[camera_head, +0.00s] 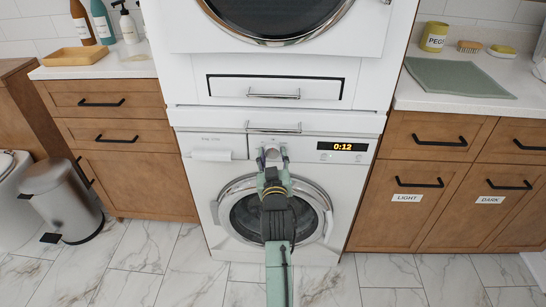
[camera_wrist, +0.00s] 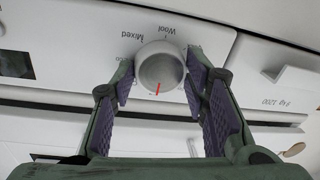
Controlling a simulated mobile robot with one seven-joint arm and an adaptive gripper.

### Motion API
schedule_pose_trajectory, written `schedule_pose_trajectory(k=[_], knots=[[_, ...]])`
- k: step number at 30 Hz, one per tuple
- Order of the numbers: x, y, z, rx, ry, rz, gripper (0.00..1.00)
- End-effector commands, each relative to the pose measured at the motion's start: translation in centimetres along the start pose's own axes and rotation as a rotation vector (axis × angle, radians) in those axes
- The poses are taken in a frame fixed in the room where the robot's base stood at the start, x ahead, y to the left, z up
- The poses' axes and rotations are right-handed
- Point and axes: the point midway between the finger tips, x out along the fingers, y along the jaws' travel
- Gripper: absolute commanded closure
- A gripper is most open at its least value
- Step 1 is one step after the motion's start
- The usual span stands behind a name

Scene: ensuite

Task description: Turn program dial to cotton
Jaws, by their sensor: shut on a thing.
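The program dial (camera_wrist: 160,68) is a round pale grey-white knob with a red mark on its face. In the wrist view, which is upside down, the red mark points toward the bottom of the picture, slightly left. The labels Wool and Mixed and a partly readable third label stand around it; no Cotton label shows. My gripper (camera_wrist: 160,85) has a finger on each side of the dial and is shut on it. In the head view, my gripper (camera_head: 271,157) is at the dial (camera_head: 271,153) on the lower machine's panel.
The lower washing machine (camera_head: 205,175) has a display (camera_head: 343,146) reading 0:12 right of the dial and a detergent drawer (camera_head: 212,146) to the left. A pull-out handle (camera_head: 274,128) sits just above. Wooden cabinets stand on both sides; the floor in front is clear.

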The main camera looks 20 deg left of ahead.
Motion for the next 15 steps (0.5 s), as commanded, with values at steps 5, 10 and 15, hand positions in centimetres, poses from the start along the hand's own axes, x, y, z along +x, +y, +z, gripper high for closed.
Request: schedule_pose_trajectory(k=[5,10,15], knots=[[-0.01,0.02,0.01,0.0,0.0,0.0,0.87],[-0.01,0.02,0.05,0.018,0.001,0.001,0.87],[0.0,0.06,0.12,0.082,0.008,0.003,0.87]])
